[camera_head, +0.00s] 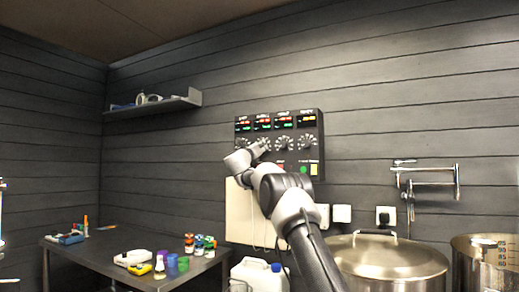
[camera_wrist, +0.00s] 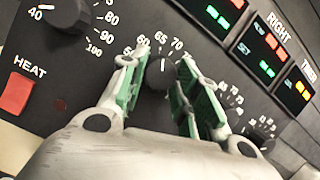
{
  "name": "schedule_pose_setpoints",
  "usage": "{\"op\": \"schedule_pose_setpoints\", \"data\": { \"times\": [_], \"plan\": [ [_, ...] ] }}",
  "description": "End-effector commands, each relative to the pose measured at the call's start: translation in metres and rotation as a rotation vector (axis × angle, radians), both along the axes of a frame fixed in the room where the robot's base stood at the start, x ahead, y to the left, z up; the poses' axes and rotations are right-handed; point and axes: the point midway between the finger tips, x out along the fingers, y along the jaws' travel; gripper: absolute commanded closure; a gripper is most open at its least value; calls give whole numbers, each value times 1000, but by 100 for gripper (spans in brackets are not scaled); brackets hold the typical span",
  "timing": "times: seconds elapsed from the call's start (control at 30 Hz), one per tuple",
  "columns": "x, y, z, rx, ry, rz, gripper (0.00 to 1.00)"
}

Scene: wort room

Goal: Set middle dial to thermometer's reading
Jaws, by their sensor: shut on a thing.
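The dark control panel (camera_head: 241,160) is on the back wall, with a row of dials and lit displays. My gripper (camera_head: 261,150) reaches up to the second dial from the left. In the wrist view, my gripper (camera_wrist: 158,88) is shut on this dial's black knob (camera_wrist: 160,74), with one green-padded finger on each side. Its white pointer line is at the top, between the printed 65 and its neighbours; the exact setting is hard to read. Neighbouring dials show at left (camera_wrist: 68,12) and right (camera_wrist: 230,100). I cannot make out a thermometer or its reading.
A red HEAT switch (camera_wrist: 17,94) sits beside the dials. The display labels RIGHT and TIMER are readable. A dark table (camera_head: 105,244) with small coloured items stands at left. A lidded steel pot (camera_head: 388,258) and a white jug (camera_head: 262,277) stand below.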

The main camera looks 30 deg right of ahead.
Motion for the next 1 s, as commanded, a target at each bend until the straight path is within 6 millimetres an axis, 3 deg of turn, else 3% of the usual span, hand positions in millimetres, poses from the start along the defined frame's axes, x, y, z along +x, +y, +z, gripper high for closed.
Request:
{"op": "schedule_pose_setpoints", "data": {
  "times": [0.17,0.2,0.3,0.73,1.0],
  "plan": [
    [0,1,2,-2,-1,2,92],
    [0,1,2,-2,-1,2,63],
    [0,1,1,-2,-1,2,46],
    [-4,5,-1,0,0,0,46],
    [-31,37,-14,-2,2,2,46]
  ]
}}
